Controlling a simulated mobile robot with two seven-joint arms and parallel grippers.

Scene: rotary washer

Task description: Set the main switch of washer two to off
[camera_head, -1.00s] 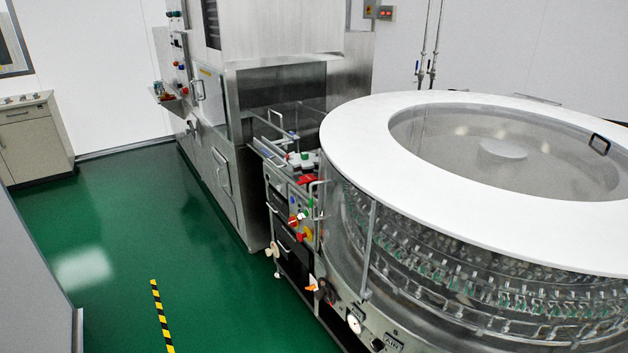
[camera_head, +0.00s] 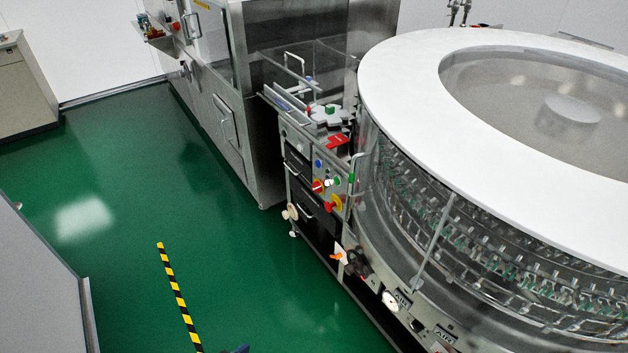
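The rotary washer (camera_head: 420,240) with its wide white ring top fills the right side. On its left end is a small control panel (camera_head: 318,172) with several coloured buttons. A red-and-yellow rotary knob (camera_head: 335,203), which looks like a main switch, sits low on this panel. A red knob with a white part (camera_head: 318,186) is just left of it. The knob's set position is too small to read. Which machine is washer two cannot be told. Neither gripper can be made out. A small dark blue shape, perhaps part of me, shows at the bottom edge.
A tall steel machine (camera_head: 240,110) stands behind the panel. The green floor (camera_head: 130,220) is clear left of the washer, with a black-yellow stripe (camera_head: 176,290). A grey cabinet-like body (camera_head: 40,290) stands at the lower left and a beige cabinet (camera_head: 22,95) at the far left.

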